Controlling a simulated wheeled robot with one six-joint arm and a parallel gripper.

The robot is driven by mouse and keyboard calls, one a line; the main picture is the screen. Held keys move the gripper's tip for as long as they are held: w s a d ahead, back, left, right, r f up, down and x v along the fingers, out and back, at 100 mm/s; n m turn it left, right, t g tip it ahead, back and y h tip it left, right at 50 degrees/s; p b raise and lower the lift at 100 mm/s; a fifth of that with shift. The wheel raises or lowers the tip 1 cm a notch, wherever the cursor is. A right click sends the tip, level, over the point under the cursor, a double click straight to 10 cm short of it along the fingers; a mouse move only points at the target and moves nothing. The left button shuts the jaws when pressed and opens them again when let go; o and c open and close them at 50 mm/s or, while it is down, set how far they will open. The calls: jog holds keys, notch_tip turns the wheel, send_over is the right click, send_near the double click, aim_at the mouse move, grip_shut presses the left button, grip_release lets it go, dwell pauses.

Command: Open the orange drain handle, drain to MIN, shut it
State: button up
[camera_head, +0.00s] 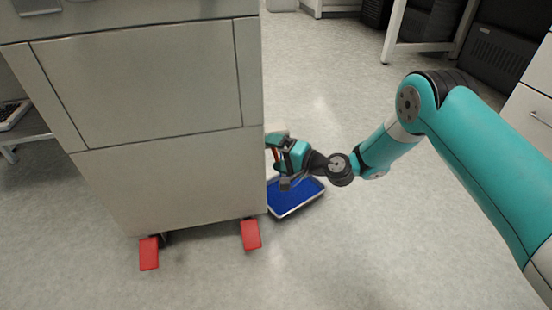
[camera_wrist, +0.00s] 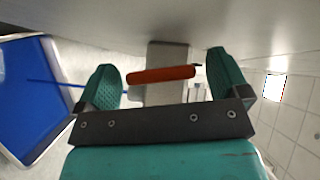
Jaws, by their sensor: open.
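The orange drain handle (camera_wrist: 162,75) shows in the wrist view as a short bar lying nearly level across the picture, in front of a grey block (camera_wrist: 167,54). My gripper (camera_wrist: 162,80) is open, with one green finger on each side of the handle. A gap shows at the left finger; the right end of the handle is close to the right finger, and I cannot tell whether they touch. In the head view my gripper (camera_head: 282,160) is at the right side of the steel cabinet (camera_head: 160,170), and a sliver of the handle (camera_head: 275,153) shows beside it. No level gauge or MIN mark is visible.
A tray with blue inside (camera_head: 297,194) lies on the floor below my gripper; it also shows in the wrist view (camera_wrist: 35,90). A thin blue line (camera_wrist: 55,84) runs near it. Red feet (camera_head: 250,235) stick out under the cabinet. The floor to the front right is clear.

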jog(key=shift+w+a, duration=0.1)
jog(key=shift+a, duration=0.05)
jog(key=shift+c, duration=0.2)
jog(key=c, duration=0.9)
jog(key=shift+f+m+y+b, duration=0.3)
jog(key=shift+m+y+b, duration=0.3)
jog(key=shift+b, duration=0.1)
jog(key=shift+r+m+t+y, duration=0.25)
jog(key=shift+m+t+y, duration=0.05)
jog(key=shift+m+y, duration=0.1)
jog(key=o, duration=0.9)
jog(key=shift+o, duration=0.2)
